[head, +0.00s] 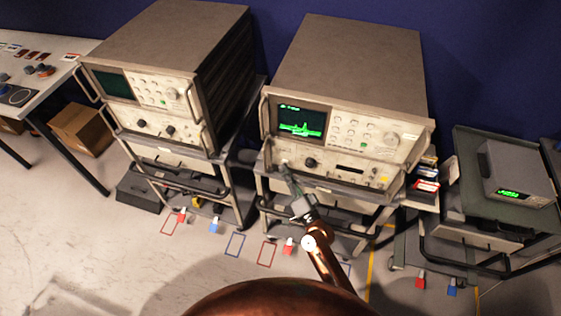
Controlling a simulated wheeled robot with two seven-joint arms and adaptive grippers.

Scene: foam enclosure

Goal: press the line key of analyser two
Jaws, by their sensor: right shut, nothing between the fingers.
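Two grey bench analysers stand on trolleys. The right-hand analyser (345,95) has a lit screen (301,122) with a green trace; the left-hand analyser (165,65) has a dark screen (113,84). I cannot read which is labelled two. My right gripper (285,167) is shut and empty, pointing up at the lower left of the lit analyser's front panel. Its tips overlap the panel's lower left corner in the picture; I cannot tell whether they touch. The line key is too small to make out. My left gripper is not in view.
Handles (266,118) stick out at the lit analyser's front sides. Trolley rails (325,191) run below it. Small boxes (426,186) sit at its right. A small instrument (517,172) with a green display stands on a right-hand cart. Open floor (130,240) lies front left.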

